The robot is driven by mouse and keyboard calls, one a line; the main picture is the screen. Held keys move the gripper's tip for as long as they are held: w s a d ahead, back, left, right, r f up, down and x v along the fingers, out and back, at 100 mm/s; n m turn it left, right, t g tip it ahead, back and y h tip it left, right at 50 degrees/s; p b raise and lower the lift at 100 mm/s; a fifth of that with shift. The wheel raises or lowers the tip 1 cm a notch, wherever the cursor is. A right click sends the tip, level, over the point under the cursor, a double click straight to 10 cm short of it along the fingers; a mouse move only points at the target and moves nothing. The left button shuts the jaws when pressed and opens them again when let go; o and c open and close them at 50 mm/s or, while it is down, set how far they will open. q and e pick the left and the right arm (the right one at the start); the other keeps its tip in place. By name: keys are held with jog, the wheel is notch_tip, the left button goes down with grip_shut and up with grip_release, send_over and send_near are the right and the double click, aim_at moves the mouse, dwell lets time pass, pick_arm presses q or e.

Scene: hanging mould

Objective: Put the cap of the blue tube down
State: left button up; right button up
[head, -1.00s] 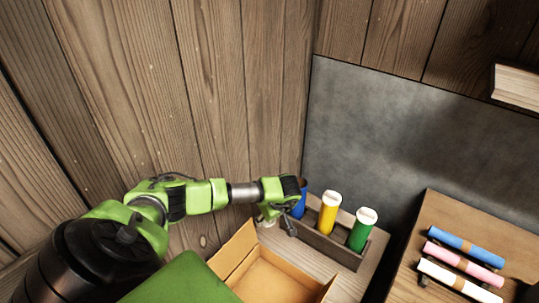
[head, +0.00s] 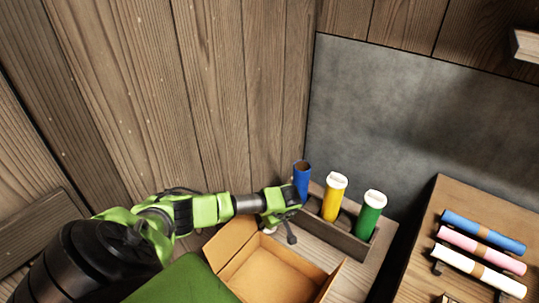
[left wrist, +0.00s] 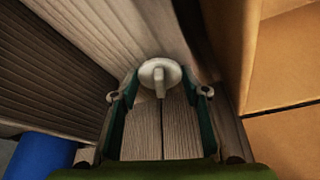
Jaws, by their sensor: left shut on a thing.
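The blue tube (head: 301,181) stands upright at the left end of the tube rack, and its top is open, with no cap on it. Its blue side also shows at the lower left of the left wrist view (left wrist: 38,156). My left gripper (head: 279,229) is beside the tube, low between it and the cardboard box. The left wrist view shows a round white cap with a short stem (left wrist: 160,73) at the fingertips of my left gripper (left wrist: 160,94), which is shut on it. The head view shows only a small white part of the cap. My right gripper is not in view.
The yellow tube (head: 334,197) and green tube (head: 369,215) stand white-capped in the wooden rack (head: 345,243). An open cardboard box (head: 262,283) is just in front of my gripper. Blue, pink and white rolls lie on the right-hand table (head: 421,286).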

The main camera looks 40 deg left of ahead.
pick_arm(q)
jog(key=shift+f, duration=0.1)
jog(key=o, duration=0.5)
jog(key=shift+c, duration=0.2)
jog(key=shift+r, duration=0.35)
jog(key=v, duration=1.1)
jog(key=shift+d+r+b, duration=0.3)
